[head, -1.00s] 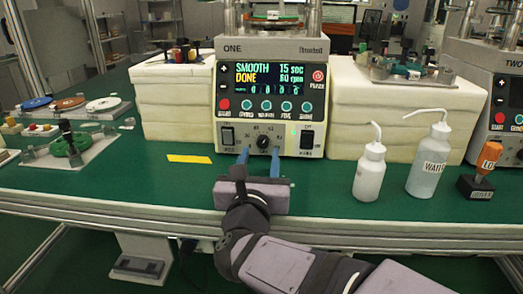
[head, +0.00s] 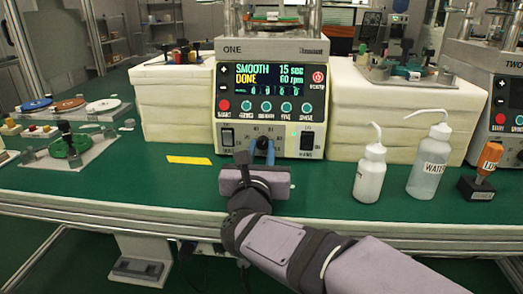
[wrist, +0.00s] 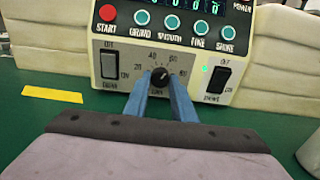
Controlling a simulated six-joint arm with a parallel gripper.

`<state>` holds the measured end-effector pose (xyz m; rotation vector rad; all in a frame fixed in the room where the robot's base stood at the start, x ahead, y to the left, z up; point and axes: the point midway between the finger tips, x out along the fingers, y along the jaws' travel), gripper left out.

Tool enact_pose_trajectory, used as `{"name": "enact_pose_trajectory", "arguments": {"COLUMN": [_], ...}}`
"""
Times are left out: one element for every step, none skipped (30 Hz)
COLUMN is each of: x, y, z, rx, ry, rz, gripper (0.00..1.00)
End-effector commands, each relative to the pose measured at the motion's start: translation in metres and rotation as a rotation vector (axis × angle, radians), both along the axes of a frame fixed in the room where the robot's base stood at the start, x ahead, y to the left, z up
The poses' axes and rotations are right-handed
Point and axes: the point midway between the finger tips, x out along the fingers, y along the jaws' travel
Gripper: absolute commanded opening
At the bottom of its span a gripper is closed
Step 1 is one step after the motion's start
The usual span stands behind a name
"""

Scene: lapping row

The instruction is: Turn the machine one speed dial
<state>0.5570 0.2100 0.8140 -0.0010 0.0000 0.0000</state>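Machine one (head: 229,141) stands at the middle of the bench. Its black speed dial (wrist: 162,76) is low on the front panel, between two rocker switches, with a printed scale around it. In the wrist view, my gripper (wrist: 162,80) has one blue finger on each side of the dial, close against it. The fingers appear shut on the dial. A small light mark shows on the dial, but its exact setting is hard to read. In the head view, my gripper (head: 261,150) largely hides the dial. The display (head: 270,77) reads SMOOTH, 15 sec, DONE, 60 rpm.
Left rocker switch (wrist: 109,64) and right rocker switch (wrist: 219,79) flank the dial. A yellow strip (head: 189,160) lies on the green bench at left. Two wash bottles (head: 370,175) (head: 430,165) and an orange-handled stamp (head: 486,165) stand at right. Pale blocks (head: 172,105) flank the machine.

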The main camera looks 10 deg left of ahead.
Motion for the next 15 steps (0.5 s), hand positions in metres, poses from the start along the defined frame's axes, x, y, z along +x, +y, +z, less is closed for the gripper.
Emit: {"name": "enact_pose_trajectory", "arguments": {"x": [-0.0001,-0.0002,-0.0002,-0.0002,-0.0002,-0.0003,-0.0003,-0.0003,-0.0003,-0.0003,-0.0003,-0.0003,-0.0003,-0.0003,-0.0003], "y": [-0.0001,-0.0001,-0.0001,-0.0001,-0.0001,-0.0001,-0.0001,-0.0001,-0.0002,-0.0002,-0.0002,-0.0003,-0.0003,-0.0004,-0.0004], "z": [-0.0002,-0.0003,-0.0004,-0.0005,-0.0006,-0.0007,-0.0007,-0.0006,-0.0005,-0.0004,-0.0003,-0.0001,0.0,0.0,0.0], "rx": [-0.006,-0.015,-0.031,-0.048,-0.068,-0.101,-0.129,-0.159,-0.2,-0.231,-0.261,-0.299,-0.324,-0.346,-0.372], "ry": [0.0,0.0,0.0,0.0,0.0,0.0,-0.001,-0.001,0.0,0.0,0.0,0.0,0.0,0.0,0.0], "rz": [0.0,0.0,0.0,0.0,0.0,0.0,0.001,0.001,0.001,0.001,0.001,0.001,0.001,0.001,0.001], "gripper": [0.01,0.01,0.01,0.01,0.01,0.01,0.01,0.01,0.01,0.01,0.01,0.01,0.01,0.01,0.01]}}
